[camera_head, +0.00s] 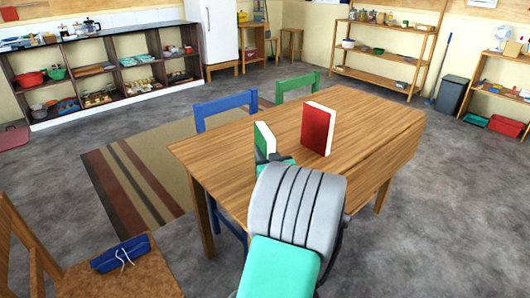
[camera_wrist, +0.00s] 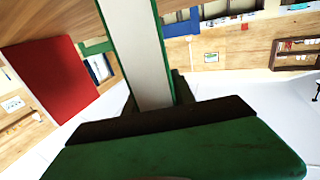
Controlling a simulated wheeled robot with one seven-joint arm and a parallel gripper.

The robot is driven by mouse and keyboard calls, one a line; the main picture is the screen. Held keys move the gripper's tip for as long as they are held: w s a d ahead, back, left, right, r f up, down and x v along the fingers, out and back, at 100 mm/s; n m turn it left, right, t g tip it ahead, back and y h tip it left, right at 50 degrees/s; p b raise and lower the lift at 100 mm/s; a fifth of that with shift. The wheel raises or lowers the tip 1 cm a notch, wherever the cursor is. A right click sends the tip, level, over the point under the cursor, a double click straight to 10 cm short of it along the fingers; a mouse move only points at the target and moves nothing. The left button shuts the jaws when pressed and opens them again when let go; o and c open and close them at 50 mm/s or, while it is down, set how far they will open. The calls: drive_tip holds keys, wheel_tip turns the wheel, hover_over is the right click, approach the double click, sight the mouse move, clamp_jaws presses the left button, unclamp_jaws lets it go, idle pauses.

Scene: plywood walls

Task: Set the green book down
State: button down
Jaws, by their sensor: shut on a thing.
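The green book (camera_head: 264,141) is upright over the wooden table (camera_head: 375,120), near its left side. I cannot tell whether its lower edge touches the tabletop, because my arm and gripper hide it. My gripper (camera_head: 273,158) is shut on the green book. In the wrist view the book's white page edge and thin green covers (camera_wrist: 148,50) rise between my dark fingers (camera_wrist: 152,100).
A red book (camera_head: 318,128) stands upright on the table, right of the green book and apart from it. It also shows in the wrist view (camera_wrist: 50,78). The table's right half is clear. A blue chair (camera_head: 225,104) and a green chair (camera_head: 297,84) stand at the far side.

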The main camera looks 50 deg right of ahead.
drive_tip(key=shift+r, duration=0.15)
drive_tip(key=c, duration=1)
unclamp_jaws()
drive_tip(key=shift+c, duration=0.2)
